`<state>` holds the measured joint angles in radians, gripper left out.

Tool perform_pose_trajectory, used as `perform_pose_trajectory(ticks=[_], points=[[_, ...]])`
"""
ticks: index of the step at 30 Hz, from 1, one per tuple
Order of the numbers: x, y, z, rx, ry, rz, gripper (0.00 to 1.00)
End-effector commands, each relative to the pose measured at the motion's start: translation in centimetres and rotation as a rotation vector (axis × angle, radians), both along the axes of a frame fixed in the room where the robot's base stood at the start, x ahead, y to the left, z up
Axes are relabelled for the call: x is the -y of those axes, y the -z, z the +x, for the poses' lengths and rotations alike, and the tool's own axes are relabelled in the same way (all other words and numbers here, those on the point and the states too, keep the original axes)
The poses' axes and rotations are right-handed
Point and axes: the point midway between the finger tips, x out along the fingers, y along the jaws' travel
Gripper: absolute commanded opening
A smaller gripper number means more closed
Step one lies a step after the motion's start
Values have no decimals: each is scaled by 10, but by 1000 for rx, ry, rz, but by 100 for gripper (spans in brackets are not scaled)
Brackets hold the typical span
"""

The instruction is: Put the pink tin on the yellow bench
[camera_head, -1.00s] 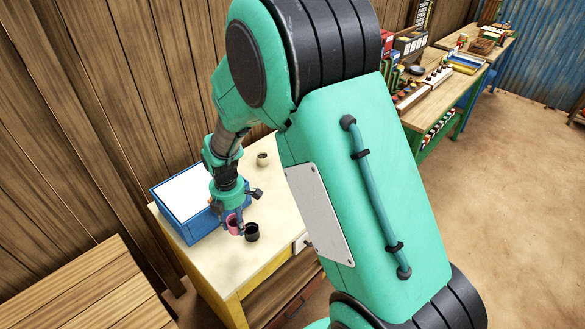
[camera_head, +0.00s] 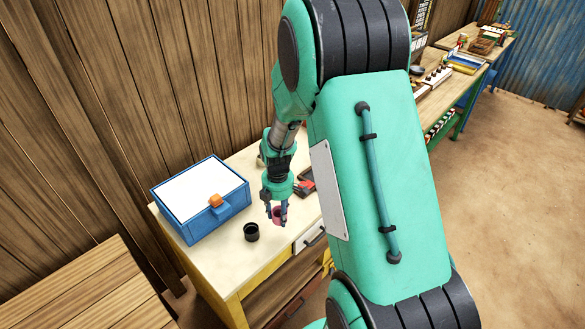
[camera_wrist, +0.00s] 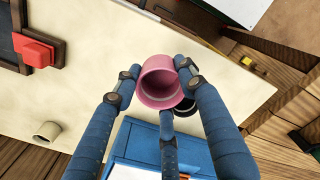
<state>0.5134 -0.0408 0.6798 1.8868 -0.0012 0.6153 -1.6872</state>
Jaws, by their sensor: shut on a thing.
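My gripper (camera_head: 277,212) is shut on the pink tin (camera_head: 279,216), over the top of the yellow bench (camera_head: 222,262). In the wrist view, the fingers close around the pink tin (camera_wrist: 158,82) from several sides. Its open mouth is partly visible. I cannot tell how far its base is above the bench top, or if it touches. A black cup (camera_head: 252,233) stands on the bench left of the tin; the tin partly hides it in the wrist view.
A blue box (camera_head: 186,226) with a white top and an orange piece (camera_head: 215,201) stands at the bench's left end. A beige cup (camera_wrist: 47,130) stands near the wooden wall. Pale bench top near the front is clear.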

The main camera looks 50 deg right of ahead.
Motion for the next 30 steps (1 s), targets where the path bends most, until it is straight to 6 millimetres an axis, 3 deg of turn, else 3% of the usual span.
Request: perform_pose_trajectory(ticks=[6,20,26,30], points=[[0,21,1,1,-1,0,15],[1,24,3,2,-1,-1,15],[8,26,17,2,-1,-1,15],[19,29,37,2,-1,-1,15]])
